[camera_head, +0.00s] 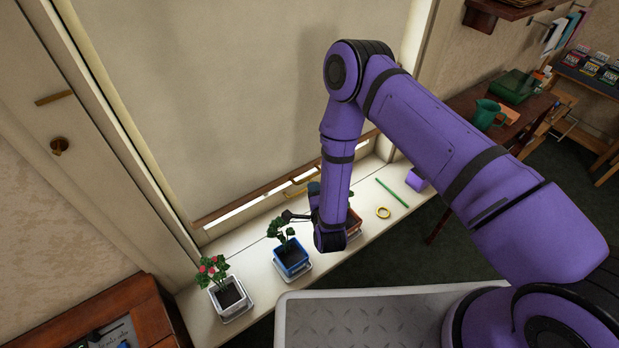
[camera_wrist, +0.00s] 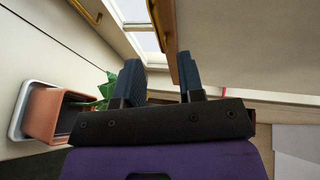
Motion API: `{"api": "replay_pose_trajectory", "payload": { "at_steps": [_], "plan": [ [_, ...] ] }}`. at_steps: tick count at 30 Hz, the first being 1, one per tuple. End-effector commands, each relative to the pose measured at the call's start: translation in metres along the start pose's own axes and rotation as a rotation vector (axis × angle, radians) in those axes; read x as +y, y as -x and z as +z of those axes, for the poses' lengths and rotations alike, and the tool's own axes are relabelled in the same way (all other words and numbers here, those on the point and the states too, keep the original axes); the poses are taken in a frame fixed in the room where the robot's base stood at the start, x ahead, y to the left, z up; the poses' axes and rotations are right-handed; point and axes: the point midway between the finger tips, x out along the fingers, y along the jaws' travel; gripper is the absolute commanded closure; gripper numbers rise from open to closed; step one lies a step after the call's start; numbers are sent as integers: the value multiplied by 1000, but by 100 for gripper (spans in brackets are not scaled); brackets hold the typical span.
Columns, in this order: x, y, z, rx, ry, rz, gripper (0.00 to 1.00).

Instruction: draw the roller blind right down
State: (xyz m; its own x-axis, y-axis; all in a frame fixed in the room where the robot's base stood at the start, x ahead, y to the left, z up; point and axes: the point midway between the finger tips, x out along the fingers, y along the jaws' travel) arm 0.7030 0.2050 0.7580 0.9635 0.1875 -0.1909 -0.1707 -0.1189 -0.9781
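The roller blind (camera_head: 235,95) hangs over most of the window. Its wooden bottom bar (camera_head: 240,202) is a little above the sill, with a narrow bright strip of window below it. A brass pull (camera_head: 303,179) is at the bar, partly beside my arm. In the head view my gripper is mostly hidden by my wrist; a dark blue finger shows near the pull. In the wrist view my gripper (camera_wrist: 159,75) has its two fingers apart. The wooden bar (camera_wrist: 178,50) shows beyond and between them, nearer the right finger; contact cannot be told.
On the sill (camera_head: 245,245) stand a white pot (camera_head: 230,297), a blue pot (camera_head: 291,258) and a terracotta pot (camera_wrist: 44,112) close to my gripper. A green stick (camera_head: 392,192), yellow ring (camera_head: 383,212) and purple block (camera_head: 416,180) lie to the right.

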Motion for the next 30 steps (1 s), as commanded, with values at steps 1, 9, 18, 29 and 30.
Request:
{"api": "replay_pose_trajectory", "payload": {
  "at_steps": [1,9,18,29,30],
  "plan": [
    [-1,-10,0,1,-1,-4,64],
    [0,-55,0,0,0,-2,64],
    [0,-77,0,-1,0,1,64],
    [0,-78,0,-1,0,1,85],
    [0,-78,0,-1,0,1,94]
  ]
}}
